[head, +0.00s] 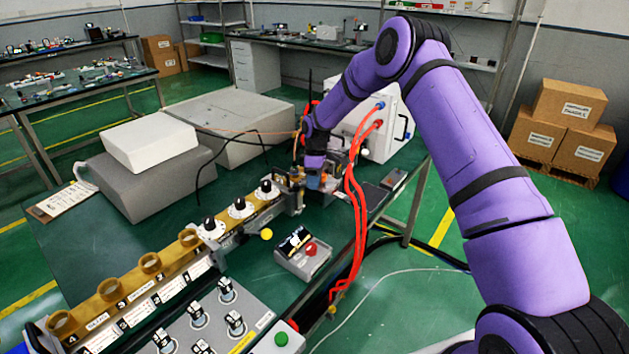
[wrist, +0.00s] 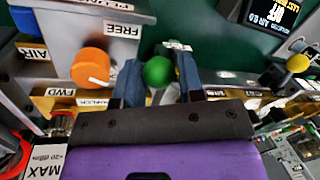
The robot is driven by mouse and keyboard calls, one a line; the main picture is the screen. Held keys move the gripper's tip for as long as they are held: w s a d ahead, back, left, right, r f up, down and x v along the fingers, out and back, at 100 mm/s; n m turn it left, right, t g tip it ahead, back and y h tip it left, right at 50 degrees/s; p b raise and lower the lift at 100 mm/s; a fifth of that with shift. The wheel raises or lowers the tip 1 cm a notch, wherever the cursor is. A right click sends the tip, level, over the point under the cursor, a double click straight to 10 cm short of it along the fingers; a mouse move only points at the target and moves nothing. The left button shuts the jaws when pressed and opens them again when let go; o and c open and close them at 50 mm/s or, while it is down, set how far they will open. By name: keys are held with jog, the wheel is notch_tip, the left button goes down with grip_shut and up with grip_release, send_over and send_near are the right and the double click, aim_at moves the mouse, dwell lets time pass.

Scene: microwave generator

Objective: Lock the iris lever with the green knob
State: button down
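The green knob (wrist: 158,71) shows in the wrist view between the two blue-grey fingers of my gripper (wrist: 158,80). The fingers stand apart, one on each side of the knob, and the knob nearly fills the gap. I cannot tell whether the fingers press on it. A label reading FREE (wrist: 123,29) lies just above and left of the knob. The iris lever itself is mostly hidden by my gripper. In the head view my gripper (head: 316,180) is low at the far end of the bench apparatus, and the green knob cannot be made out there.
An orange knob (wrist: 91,66) is close left of my gripper, and a yellow knob (wrist: 298,63) is at right. Red hoses (head: 357,185) hang beside my arm. The brass waveguide rail (head: 150,275) and a grey control box (head: 303,258) stand nearer.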

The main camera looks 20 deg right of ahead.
jog(key=shift+d, duration=0.1)
jog(key=shift+s+a+r+m+t+y, duration=0.15)
jog(key=shift+s+a+m+t, duration=0.25)
jog(key=shift+s+m, duration=1.05)
jog(key=shift+s+a+f+m+t+y, duration=0.1)
jog(key=shift+s+a+m+t+y, duration=0.2)
jog(key=shift+m, duration=2.25)
jog(key=shift+s+a+r+m+t+y, duration=0.15)
jog(key=shift+s+a+m+t, duration=0.25)
jog(key=shift+s+m, duration=1.1)
jog(key=shift+w+a+f+m, duration=0.1)
jog(key=shift+w+m, duration=0.4)
jog(key=shift+m, duration=0.1)
jog(key=c, duration=0.9)
grip_release()
jog(key=shift+o, duration=0.6)
jog(key=shift+s, duration=0.1)
